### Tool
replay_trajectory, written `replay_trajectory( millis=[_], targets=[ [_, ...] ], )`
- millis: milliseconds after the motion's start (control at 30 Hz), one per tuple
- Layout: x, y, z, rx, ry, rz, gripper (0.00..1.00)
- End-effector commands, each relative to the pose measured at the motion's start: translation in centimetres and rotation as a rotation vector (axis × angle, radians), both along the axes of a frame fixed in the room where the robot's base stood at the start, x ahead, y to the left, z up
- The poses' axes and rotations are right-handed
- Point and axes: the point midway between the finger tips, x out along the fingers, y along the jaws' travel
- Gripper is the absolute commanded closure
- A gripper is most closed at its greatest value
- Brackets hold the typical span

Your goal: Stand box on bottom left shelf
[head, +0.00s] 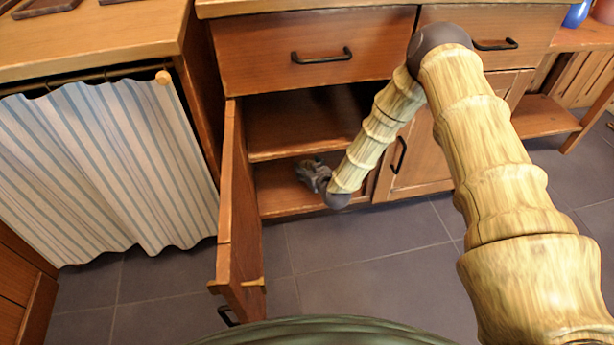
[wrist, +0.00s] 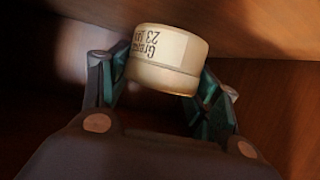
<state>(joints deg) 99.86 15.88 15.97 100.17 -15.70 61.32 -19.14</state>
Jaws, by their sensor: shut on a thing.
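My gripper (head: 311,172) is inside the open left compartment of the cabinet, over the bottom shelf (head: 275,198). In the wrist view my gripper (wrist: 165,82) is shut on a short, rounded cream box (wrist: 165,78) with a label. The lettering on the label appears upside down in that view. The box is hidden in the head view by the gripper and arm. I cannot tell whether the box touches the shelf.
The cabinet door (head: 238,215) stands open left of my arm. A middle shelf (head: 290,139) lies above the gripper, and a closed drawer (head: 312,55) above that. A closed right door (head: 425,150) is beside the opening. A striped curtain (head: 110,165) hangs at left.

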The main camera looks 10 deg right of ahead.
Motion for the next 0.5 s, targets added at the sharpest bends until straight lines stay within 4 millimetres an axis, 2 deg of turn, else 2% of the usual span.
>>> replay_trajectory(
  millis=[100, 233, 500],
  targets=[
    [1.0, 0.2, -0.2, 0.0, -0.001, 0.0, 0.62],
    [1.2, 0.2, -0.5, 0.0, 0.001, 0.0, 0.62],
    [1.1, 0.2, -3.3, 0.0, 0.001, 0.0, 0.62]
  ],
)
